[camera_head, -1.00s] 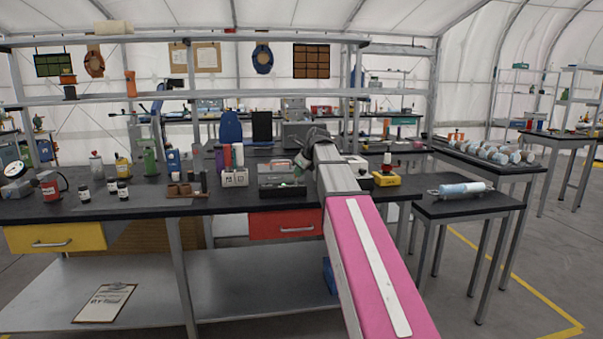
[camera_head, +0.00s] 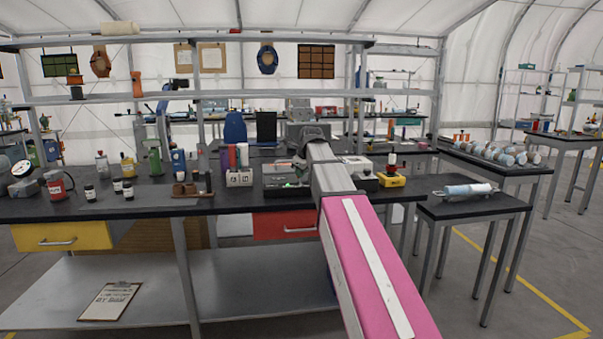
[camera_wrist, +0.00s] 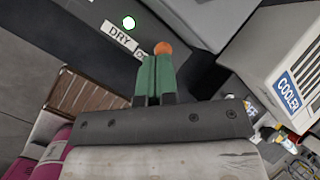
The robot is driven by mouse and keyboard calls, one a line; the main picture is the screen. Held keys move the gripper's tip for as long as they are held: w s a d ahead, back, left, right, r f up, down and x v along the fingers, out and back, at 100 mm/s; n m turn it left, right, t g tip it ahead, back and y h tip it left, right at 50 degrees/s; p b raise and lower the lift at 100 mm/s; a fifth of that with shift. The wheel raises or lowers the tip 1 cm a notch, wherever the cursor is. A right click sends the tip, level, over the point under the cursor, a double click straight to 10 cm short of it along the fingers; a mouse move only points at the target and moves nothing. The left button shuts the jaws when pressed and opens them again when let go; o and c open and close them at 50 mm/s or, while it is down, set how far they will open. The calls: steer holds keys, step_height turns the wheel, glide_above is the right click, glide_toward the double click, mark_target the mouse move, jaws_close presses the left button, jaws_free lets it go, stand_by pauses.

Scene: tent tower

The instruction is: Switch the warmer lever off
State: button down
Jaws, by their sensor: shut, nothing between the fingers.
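In the wrist view my gripper (camera_wrist: 157,62) has its green fingers together, with nothing between them. An orange round knob (camera_wrist: 163,47) shows just beyond the fingertips and looks like a lever's end; its shaft is hidden, and I cannot tell whether the fingers touch it. No label reading warmer is legible. In the head view my gripper is over the bench near a low grey device (camera_head: 283,192), partly hidden by my arm.
A pale box marked COOLER (camera_wrist: 284,80) stands close on the right in the wrist view. Several bottles stand at left.

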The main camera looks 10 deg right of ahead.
steer(key=shift+a, duration=0.15)
steer(key=shift+r, duration=0.15)
stand_by(0.4)
steer(key=shift+r, duration=0.6)
steer(key=s+d+r, duration=0.4)
steer(key=s+r, duration=0.3)
steer(key=r, duration=0.2)
steer(key=shift+s+d+r, duration=0.25)
steer(key=shift+s+d, duration=0.15)
steer(key=shift+f, duration=0.1)
